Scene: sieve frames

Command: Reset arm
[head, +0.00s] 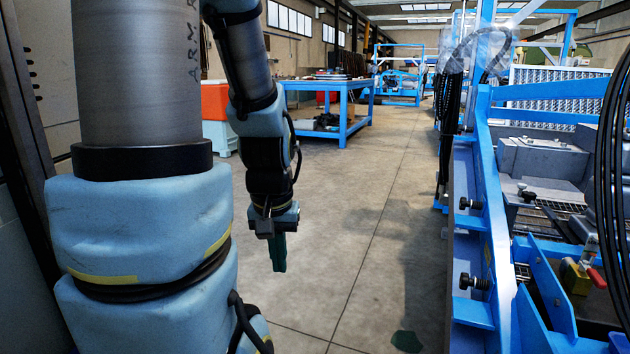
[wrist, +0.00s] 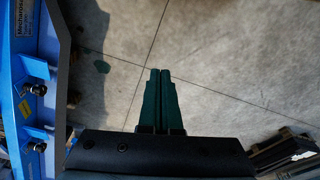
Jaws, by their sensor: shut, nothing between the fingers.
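My gripper (head: 279,253) hangs from my arm in the head view, pointing down over the bare floor. Its green fingers also show in the wrist view (wrist: 161,72), side by side with their tips together. The fingers are shut and hold nothing. My arm is bent, with its lower part hanging down in the middle of the head view.
A blue machine frame (head: 490,250) with black knobs stands close on the right. A blue workbench (head: 345,105) and an orange box (head: 215,102) stand farther back. A dark green patch (head: 406,341) lies on the floor. The concrete aisle (head: 350,220) between is clear.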

